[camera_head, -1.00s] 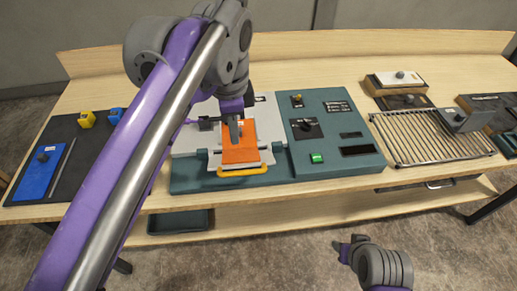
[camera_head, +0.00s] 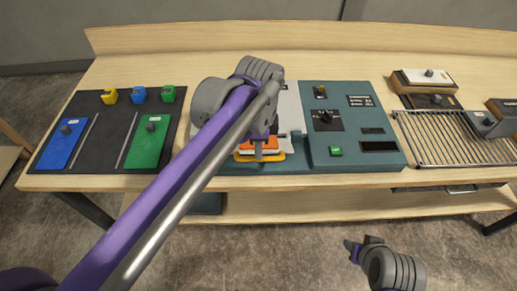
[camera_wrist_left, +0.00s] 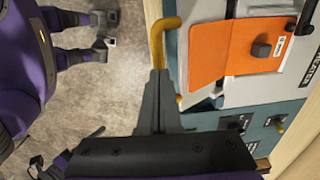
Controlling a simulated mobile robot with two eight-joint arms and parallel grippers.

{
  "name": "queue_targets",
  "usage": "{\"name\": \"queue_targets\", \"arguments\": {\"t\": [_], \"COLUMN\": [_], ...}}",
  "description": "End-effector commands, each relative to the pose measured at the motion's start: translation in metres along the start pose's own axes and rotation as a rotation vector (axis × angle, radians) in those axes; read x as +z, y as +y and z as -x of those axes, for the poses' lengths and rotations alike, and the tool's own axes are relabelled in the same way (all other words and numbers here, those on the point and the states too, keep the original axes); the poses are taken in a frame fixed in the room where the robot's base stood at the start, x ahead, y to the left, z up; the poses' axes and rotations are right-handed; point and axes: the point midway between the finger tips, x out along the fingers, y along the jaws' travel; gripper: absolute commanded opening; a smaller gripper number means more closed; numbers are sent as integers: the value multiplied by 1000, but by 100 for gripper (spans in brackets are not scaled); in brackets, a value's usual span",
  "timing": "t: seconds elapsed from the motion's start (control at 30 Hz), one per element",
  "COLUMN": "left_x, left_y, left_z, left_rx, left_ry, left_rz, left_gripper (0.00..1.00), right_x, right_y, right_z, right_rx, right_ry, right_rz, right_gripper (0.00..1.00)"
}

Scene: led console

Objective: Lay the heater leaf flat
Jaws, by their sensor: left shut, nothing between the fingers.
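The heater leaf, with its yellow handle (camera_head: 259,156), is at the front of the teal console, mostly behind my left arm in the head view. An orange panel (camera_head: 258,142) with a dark knob is there; both also show in the wrist view, the panel (camera_wrist_left: 240,48) beside the handle (camera_wrist_left: 158,45). I cannot tell the leaf's exact tilt. My left gripper (camera_head: 259,152) is shut and empty; in the wrist view its fingertips (camera_wrist_left: 158,75) are close to the handle, contact unclear. My right gripper (camera_head: 352,250) hangs in front of the table; its opening is unclear.
The console's control side (camera_head: 350,125) has knobs and a green button. A wire rack (camera_head: 455,138) lies to the right. A dark mat (camera_head: 105,125) at left carries a blue panel (camera_head: 62,145) and a green panel (camera_head: 148,143). Floor in front is clear.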

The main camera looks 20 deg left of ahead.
Motion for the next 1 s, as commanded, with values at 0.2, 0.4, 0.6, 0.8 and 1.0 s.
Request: {"name": "queue_targets", "arguments": {"t": [0.2, 0.4, 0.6, 0.8, 1.0], "left_x": [0, 0, 0, 0, -1], "left_y": [0, 0, 5, 17, 28], "left_z": [-3, -3, -9, -25, -47], "left_rx": [0, -1, -37, -143, -286], "left_ry": [0, 0, 1, 1, 1], "left_rz": [0, 0, -2, -2, -3], "left_gripper": [0, 0, 0, 0, 0], "right_x": [0, 0, 2, 8, 16], "right_y": [0, 0, 0, 0, 0], "right_z": [0, 0, -2, -8, -16], "right_rx": [0, 0, 0, 0, 0], "right_ry": [0, 0, -2, -7, -12], "right_rz": [0, 0, 0, 0, 0], "right_gripper": [48, 48, 48, 48, 48]}}
